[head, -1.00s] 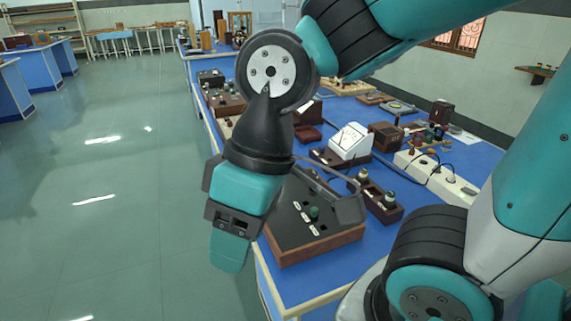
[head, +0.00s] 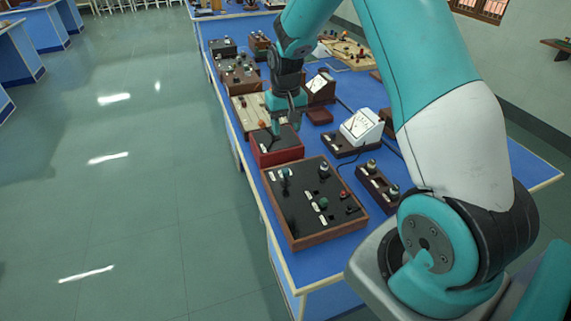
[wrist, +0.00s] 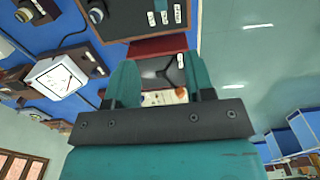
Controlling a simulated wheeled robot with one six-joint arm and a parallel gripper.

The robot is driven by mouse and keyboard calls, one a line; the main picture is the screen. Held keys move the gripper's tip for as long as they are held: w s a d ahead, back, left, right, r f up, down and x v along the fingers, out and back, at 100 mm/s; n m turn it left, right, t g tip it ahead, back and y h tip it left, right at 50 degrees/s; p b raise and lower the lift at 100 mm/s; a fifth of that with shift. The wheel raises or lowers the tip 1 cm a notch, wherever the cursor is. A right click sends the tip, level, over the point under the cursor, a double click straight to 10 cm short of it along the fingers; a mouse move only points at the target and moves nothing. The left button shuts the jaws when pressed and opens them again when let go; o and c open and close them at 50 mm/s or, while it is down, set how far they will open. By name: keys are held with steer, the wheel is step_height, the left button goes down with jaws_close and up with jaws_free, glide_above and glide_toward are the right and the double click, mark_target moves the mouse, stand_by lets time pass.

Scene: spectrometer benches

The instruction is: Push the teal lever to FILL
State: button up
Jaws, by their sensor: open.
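A wooden-framed panel with a black top (head: 300,225) lies near the front of the bench. A small teal lever (head: 286,173) stands at its far left corner, with a white label beside it that is too small to read. My gripper (head: 287,124) points down beyond this panel, over a red box with a black top (head: 280,150). The wrist view shows its fingers (wrist: 164,78) apart with nothing held, and the red box (wrist: 157,47) between and beyond them.
A white meter (head: 362,127) and a dark block with knobs (head: 377,186) stand right of the panel. A green knob (head: 323,203) is also on the panel. A cream board (head: 251,113) and other instruments stand behind. The floor at left is clear.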

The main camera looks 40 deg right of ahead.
mark_target(286, 170)
step_height(286, 170, down, 16)
steer(key=p, duration=0.4)
steer(key=shift+a, duration=0.1)
jaws_close()
